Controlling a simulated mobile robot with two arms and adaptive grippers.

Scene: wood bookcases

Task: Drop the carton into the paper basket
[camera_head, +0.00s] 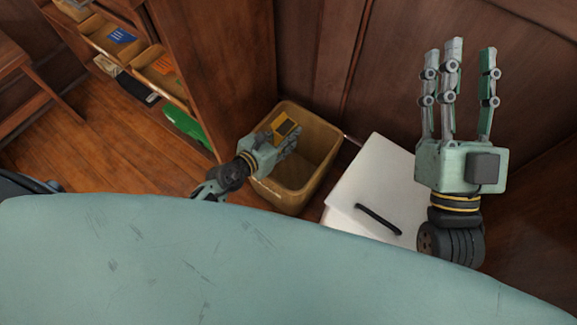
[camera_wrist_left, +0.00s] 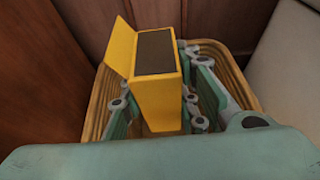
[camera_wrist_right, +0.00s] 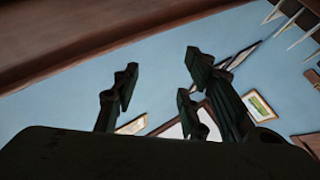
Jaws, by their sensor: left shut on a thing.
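The yellow carton (camera_head: 285,126) has a dark open top and is in my left gripper (camera_head: 280,141), over the paper basket. In the left wrist view the carton (camera_wrist_left: 157,85) stands upright between the fingers of my left gripper (camera_wrist_left: 165,105), which are shut on it, and a yellow flap sticks out to its left. The tan paper basket (camera_head: 325,150) stands on the floor against the wood panelling, and its rim (camera_wrist_left: 240,85) shows around the fingers. My right gripper (camera_head: 460,75) is raised at the right with its fingers spread, open and empty.
A white box-like piece with a black handle (camera_head: 378,219) stands just right of the basket. A wood bookcase (camera_head: 215,70) with bins and a green item (camera_head: 187,128) is to the left. Wood floor (camera_head: 110,150) is clear at the left.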

